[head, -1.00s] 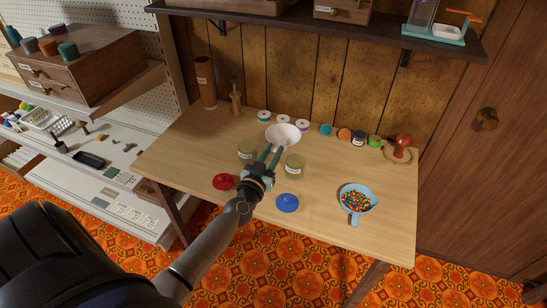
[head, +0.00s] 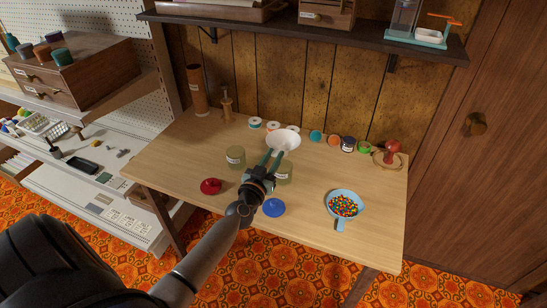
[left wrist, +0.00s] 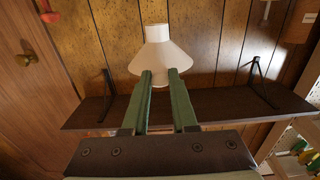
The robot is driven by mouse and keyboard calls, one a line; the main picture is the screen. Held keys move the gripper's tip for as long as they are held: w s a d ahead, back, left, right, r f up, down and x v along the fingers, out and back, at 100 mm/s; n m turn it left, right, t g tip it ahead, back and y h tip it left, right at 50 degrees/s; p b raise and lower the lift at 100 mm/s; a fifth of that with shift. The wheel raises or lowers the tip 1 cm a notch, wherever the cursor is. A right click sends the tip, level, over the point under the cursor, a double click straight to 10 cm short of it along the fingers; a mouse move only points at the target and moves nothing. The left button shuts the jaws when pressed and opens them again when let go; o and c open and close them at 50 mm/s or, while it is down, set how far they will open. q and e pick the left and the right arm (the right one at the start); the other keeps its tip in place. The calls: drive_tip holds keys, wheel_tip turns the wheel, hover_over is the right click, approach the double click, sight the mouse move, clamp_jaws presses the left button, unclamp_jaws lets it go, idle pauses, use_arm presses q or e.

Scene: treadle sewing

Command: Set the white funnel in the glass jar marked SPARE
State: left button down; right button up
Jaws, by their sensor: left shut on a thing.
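My left gripper (head: 272,155) is shut on the white funnel (head: 284,138) and holds it above the table, with its wide mouth up. In the left wrist view the funnel (left wrist: 155,56) sits between the two green fingers (left wrist: 160,78), with its spout pointing away from them. A greenish glass jar (head: 236,157) with a pale label stands left of the gripper. A second such jar (head: 285,173) stands just right of the fingers, partly hidden by them, below the funnel in the picture. I cannot read either label. My right gripper is out of view.
A red lid (head: 211,186) and a blue lid (head: 274,207) lie near the table's front. A blue pan of coloured beads (head: 345,205) is at the right. Several spools and small pots line the back, with a red-knobbed object (head: 391,152). A shelf (head: 330,35) hangs above.

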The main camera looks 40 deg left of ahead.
use_arm(q)
drive_tip(key=shift+f+b, duration=3.7)
drive_tip(key=shift+f, duration=0.35)
drive_tip(key=c, duration=0.6)
unclamp_jaws()
drive_tip(key=shift+s, duration=0.1)
drive_tip(key=p+v, duration=0.1)
drive_tip(key=v, duration=0.9)
drive_tip(key=shift+s, duration=0.35)
drive_tip(key=shift+v, duration=0.85)
drive_tip(key=shift+d, duration=0.15)
